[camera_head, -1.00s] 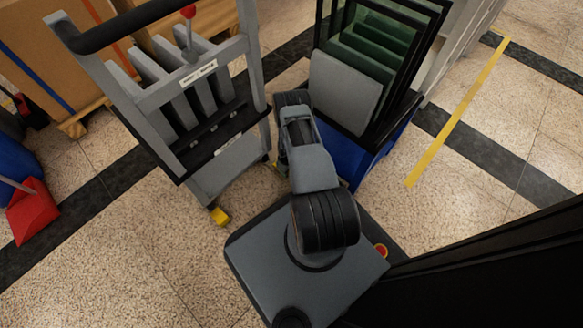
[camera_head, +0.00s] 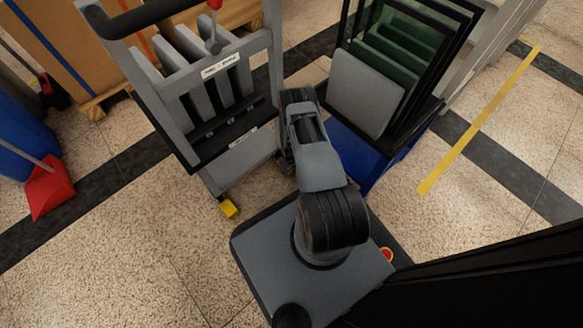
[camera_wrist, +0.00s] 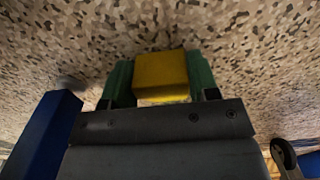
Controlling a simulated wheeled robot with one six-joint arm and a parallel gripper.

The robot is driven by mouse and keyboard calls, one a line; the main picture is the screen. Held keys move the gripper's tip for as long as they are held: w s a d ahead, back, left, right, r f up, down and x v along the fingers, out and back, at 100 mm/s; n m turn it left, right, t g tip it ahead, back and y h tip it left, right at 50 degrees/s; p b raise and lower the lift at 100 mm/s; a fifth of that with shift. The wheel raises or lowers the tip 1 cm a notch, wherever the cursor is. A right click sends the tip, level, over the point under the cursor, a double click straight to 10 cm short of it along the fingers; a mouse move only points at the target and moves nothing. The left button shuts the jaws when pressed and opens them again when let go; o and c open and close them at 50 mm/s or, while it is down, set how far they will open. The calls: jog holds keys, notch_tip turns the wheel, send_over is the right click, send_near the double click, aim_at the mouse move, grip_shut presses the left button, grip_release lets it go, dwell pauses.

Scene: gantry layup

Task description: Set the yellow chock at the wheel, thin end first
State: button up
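The yellow chock (camera_wrist: 161,75) is between the green fingers of my gripper (camera_wrist: 160,82) in the wrist view. The fingers press on its left and right sides, and it is over the speckled floor. Which end is thin I cannot tell. In the head view my arm hides the gripper and this chock. A grey trolley (camera_head: 240,160) stands left of my arm. A yellow block (camera_head: 229,208) is on the floor at its near left corner; its exact contact with a wheel is unclear. A dark caster wheel (camera_wrist: 283,153) shows at the wrist view's lower right.
A rack with green glass panes (camera_head: 387,60) on a blue base (camera_head: 350,150) stands right of my arm, close to the trolley. A red dustpan (camera_head: 50,188) lies far left. Speckled floor (camera_head: 130,250) is clear at the near left. A yellow floor line (camera_head: 480,118) runs right.

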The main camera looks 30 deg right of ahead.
jog(key=o, duration=0.5)
notch_tip(320, 180, up, 14)
jog(key=p, duration=0.6)
jog(key=shift+f+p, duration=0.1)
jog(key=shift+p, duration=0.2)
